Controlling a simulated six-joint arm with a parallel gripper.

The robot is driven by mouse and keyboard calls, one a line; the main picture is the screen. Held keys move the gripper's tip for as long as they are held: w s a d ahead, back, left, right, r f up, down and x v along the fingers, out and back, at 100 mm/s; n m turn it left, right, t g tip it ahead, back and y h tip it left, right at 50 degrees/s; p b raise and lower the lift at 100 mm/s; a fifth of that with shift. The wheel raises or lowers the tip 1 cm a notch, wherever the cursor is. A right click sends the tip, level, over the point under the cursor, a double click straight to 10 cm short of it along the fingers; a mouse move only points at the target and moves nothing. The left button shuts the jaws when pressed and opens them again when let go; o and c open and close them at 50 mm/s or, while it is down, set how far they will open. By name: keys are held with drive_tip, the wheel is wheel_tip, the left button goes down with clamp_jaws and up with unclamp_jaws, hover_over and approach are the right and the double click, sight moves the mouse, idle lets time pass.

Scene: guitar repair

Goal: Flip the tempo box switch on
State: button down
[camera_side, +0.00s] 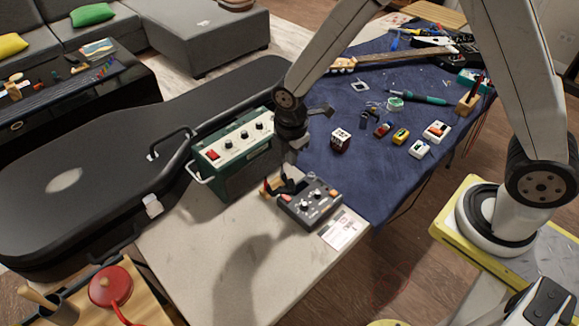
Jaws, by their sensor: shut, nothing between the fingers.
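A small dark grey box with white knobs, which looks like the tempo box (308,207), sits on the bare light part of the table in the camera_side view. It has a reddish-orange part at its left and another at its upper right. My gripper (275,188) hangs down at the box's upper left edge, with its black fingers shut and empty. I cannot tell whether the fingers touch the box. The switch's position is too small to tell, and part of the box's back left is hidden by the gripper.
A green amplifier (235,152) with knobs stands just left of my gripper. A white card (343,229) lies right of the box. A black guitar case (110,170) lies behind. Several small pedals and tools lie on the blue cloth (355,180). The table front is clear.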

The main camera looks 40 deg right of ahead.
sight(284, 194)
drive_tip(key=shift+r, duration=0.3)
drive_tip(key=shift+s, duration=0.1)
drive_tip(key=shift+s+a+r+t, duration=0.1)
drive_tip(key=shift+s+a+t, duration=0.15)
drive_tip(key=shift+t, duration=0.55)
drive_tip(key=shift+f, duration=0.2)
drive_tip(key=shift+w+f, duration=0.4)
drive_tip(key=shift+f, duration=1.85)
drive_tip(key=shift+w+f, duration=0.35)
drive_tip(key=shift+f, duration=1.9)
drive_tip(key=shift+w+f, duration=0.4)
drive_tip(key=shift+f, duration=1.85)
